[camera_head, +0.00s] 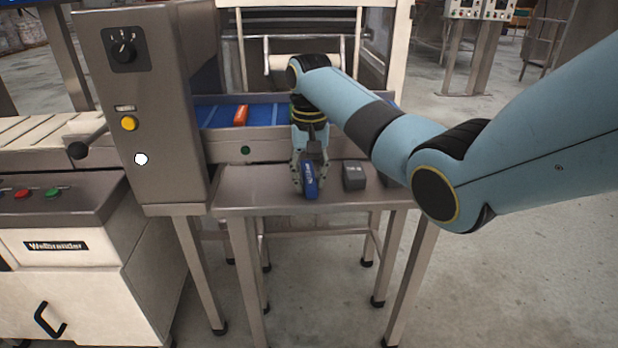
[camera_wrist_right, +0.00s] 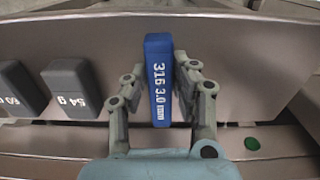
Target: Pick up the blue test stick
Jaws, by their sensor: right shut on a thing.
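The blue test stick (camera_head: 309,182) is a short blue bar with white lettering, at the front of the steel table. My right gripper (camera_head: 308,176) comes down from above and is shut on the stick, with one finger on each side. In the wrist view the fingers (camera_wrist_right: 160,92) flank the stick's sides. I cannot tell whether the stick touches the table. My left gripper is out of view.
A grey block (camera_head: 354,176) stands on the table (camera_head: 262,201) to the right of the stick. The wrist view shows two dark weights, one marked "54 g" (camera_wrist_right: 71,90). An orange stick (camera_head: 240,115) lies on the blue belt (camera_head: 215,114) behind. A grey control cabinet (camera_head: 150,110) stands left.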

